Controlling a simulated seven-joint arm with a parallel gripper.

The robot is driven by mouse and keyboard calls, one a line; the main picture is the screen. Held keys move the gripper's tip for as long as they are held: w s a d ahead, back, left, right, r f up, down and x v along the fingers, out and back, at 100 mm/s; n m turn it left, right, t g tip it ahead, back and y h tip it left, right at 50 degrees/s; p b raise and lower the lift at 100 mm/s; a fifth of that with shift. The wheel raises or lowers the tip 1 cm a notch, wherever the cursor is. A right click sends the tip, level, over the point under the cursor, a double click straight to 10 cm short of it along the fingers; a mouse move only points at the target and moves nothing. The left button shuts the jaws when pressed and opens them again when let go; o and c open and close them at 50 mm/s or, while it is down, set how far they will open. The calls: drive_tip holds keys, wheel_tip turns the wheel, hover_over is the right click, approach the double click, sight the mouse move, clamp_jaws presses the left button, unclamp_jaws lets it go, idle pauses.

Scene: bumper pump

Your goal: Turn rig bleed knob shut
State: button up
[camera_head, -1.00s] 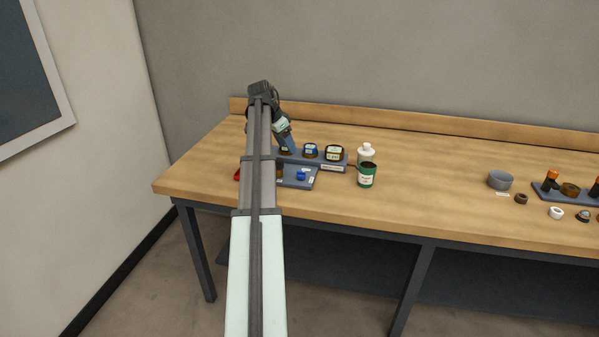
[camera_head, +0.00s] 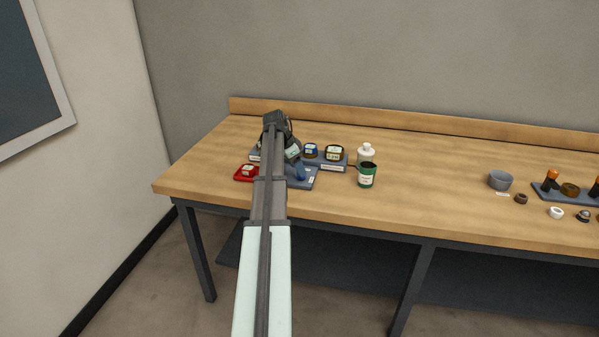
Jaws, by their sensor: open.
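The rig stands at the left of the bench, with grey-blue plates, a blue-topped block (camera_head: 311,149) and a dark-framed block (camera_head: 334,153). Its front plate (camera_head: 304,184) reaches toward the bench edge. The gap between the fingers is too small to make out. The small blue part seen earlier on the front plate is now hidden behind my gripper. I cannot tell which part is the bleed knob, or whether my gripper touches anything.
A red tray (camera_head: 240,178) with a red block lies left of my arm. A green can (camera_head: 366,176) and a white bottle (camera_head: 366,151) stand right of the rig. A grey bowl (camera_head: 500,180) and several small parts lie further right. The bench between is clear.

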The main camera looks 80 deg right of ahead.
drive_tip(key=shift+x, duration=1.45)
drive_tip(key=shift+c, duration=0.2)
drive_tip(key=c, duration=1)
